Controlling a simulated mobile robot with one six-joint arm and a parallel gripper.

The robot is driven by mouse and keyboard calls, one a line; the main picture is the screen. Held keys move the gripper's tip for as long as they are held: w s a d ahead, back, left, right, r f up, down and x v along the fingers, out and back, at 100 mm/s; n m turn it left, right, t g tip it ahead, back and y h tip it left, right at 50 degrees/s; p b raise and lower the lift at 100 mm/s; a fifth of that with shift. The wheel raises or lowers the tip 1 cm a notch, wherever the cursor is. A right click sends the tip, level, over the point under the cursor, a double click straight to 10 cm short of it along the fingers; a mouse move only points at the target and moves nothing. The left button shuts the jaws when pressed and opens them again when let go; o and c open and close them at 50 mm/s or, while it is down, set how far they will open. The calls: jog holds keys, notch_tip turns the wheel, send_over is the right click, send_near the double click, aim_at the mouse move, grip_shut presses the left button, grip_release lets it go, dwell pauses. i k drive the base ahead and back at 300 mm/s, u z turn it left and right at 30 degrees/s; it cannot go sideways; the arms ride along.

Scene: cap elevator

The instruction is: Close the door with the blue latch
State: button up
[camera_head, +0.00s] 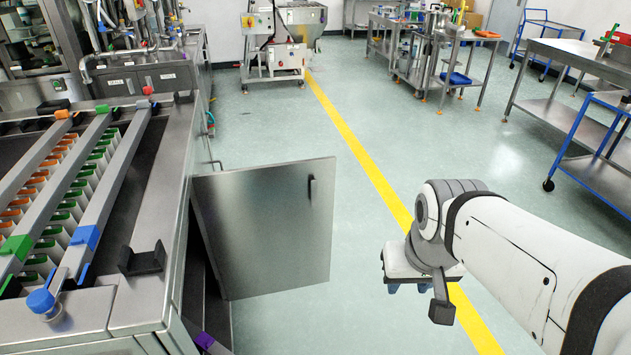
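A grey metal door (265,230) stands swung open from the side of the machine, over the floor. It has a small dark handle (312,187) near its upper right edge. I see no blue latch on the side of the door that faces me. A blue round knob (40,300) and a blue block (86,237) sit on top of the machine (150,210), to the left of the door. My gripper (407,288) is to the right of the door, apart from it. Mostly its housing and bits of blue at the bottom show; its finger opening is hidden.
Rails with rows of orange and green caps run along the machine top. The dark opening (198,270) behind the door holds a purple part (205,340). A yellow line (365,165) crosses the clear floor. Metal tables and blue carts (590,165) stand at the right and back.

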aim_at(266, 235)
jog(key=z, duration=0.35)
jog(key=i, duration=4.75)
jog(key=u, duration=4.75)
